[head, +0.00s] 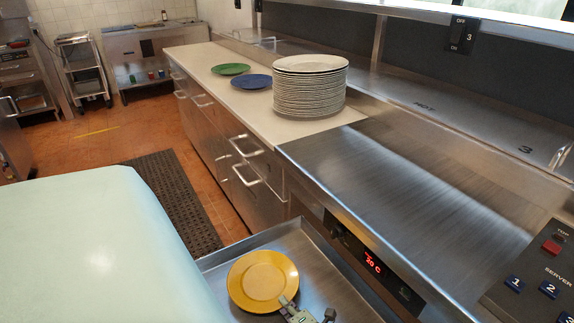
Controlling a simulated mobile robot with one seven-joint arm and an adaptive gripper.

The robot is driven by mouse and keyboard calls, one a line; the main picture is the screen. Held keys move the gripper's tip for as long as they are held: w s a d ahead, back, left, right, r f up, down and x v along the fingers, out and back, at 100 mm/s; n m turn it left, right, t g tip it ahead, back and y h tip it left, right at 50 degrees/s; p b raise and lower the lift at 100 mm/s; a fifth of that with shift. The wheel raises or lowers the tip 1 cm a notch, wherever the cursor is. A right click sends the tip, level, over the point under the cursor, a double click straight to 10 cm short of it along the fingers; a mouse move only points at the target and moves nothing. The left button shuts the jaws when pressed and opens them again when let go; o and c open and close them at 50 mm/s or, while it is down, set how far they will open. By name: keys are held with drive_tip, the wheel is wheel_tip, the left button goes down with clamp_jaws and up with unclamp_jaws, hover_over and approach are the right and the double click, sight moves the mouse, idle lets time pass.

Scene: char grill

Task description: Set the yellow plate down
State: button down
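The yellow plate (263,280) is in the lower middle of the head view, over a shallow stainless steel surface with raised edges (322,270). It looks roughly level; I cannot tell whether it rests on the steel or is held above it. My gripper (306,314) shows only in part at the bottom edge of the view. One fingertip overlaps the plate's near right rim. The other finger part is right of the plate. The rest of the gripper is cut off, so its grasp is unclear.
A white counter (215,62) holds a green plate (230,69), a blue plate (251,81) and a tall stack of white plates (309,90). A bare steel worktop (400,190) is to the right, with a button panel (545,275). A dark mat (172,195) lies on the floor.

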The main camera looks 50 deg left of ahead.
drive_tip(key=shift+f, duration=1.4)
drive_tip(key=shift+f, duration=0.15)
drive_tip(key=c, duration=2.1)
unclamp_jaws()
drive_tip(key=shift+d, duration=0.1)
drive_tip(key=b+v, duration=0.2)
drive_tip(key=v, duration=1)
drive_tip(key=shift+s, duration=0.1)
